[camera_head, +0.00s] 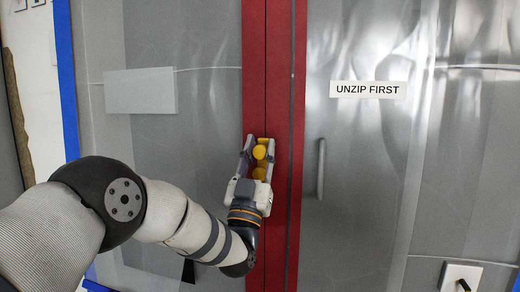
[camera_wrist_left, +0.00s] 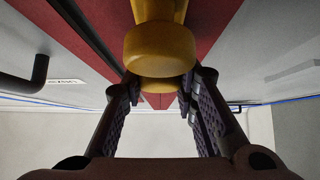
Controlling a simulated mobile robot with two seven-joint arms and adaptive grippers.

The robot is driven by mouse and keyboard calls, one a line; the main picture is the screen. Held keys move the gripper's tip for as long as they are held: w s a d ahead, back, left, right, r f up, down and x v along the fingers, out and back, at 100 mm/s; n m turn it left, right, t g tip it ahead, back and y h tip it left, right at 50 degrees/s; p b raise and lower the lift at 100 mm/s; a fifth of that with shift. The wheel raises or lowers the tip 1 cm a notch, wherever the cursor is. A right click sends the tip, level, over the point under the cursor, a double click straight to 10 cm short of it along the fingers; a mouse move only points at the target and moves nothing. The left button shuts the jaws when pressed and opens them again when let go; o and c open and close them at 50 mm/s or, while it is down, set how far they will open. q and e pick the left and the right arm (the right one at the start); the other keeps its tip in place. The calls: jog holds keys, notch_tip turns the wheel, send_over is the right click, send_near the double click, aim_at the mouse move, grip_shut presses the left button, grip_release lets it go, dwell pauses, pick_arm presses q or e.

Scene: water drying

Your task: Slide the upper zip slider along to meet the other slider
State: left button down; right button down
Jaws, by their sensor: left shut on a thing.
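Red zip strips (camera_head: 282,75) run down the middle of a grey plastic sheet, with a dark seam between them. My left gripper (camera_head: 259,147) lies over the strips, fingers pointing up and shut about a yellow piece, which I take as the upper zip slider (camera_head: 259,152). A second yellow piece (camera_head: 260,173) sits just below it, nearer the palm; I cannot tell whether it is the other slider. In the left wrist view a large yellow knob (camera_wrist_left: 160,48) partly hides a smaller yellow part (camera_wrist_left: 160,85) between the fingers (camera_wrist_left: 160,98). My right gripper is not in view.
An "UNZIP FIRST" label (camera_head: 368,90) and a grey handle (camera_head: 321,169) are right of the strips. A blank pale panel (camera_head: 140,91) is at left, near blue edging tape (camera_head: 66,80). A white outlet box (camera_head: 460,277) is at lower right.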

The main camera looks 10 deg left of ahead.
pick_arm(q)
jog(key=c, duration=1.3)
grip_release()
jog(key=shift+f, duration=0.1)
jog(key=v, duration=1.2)
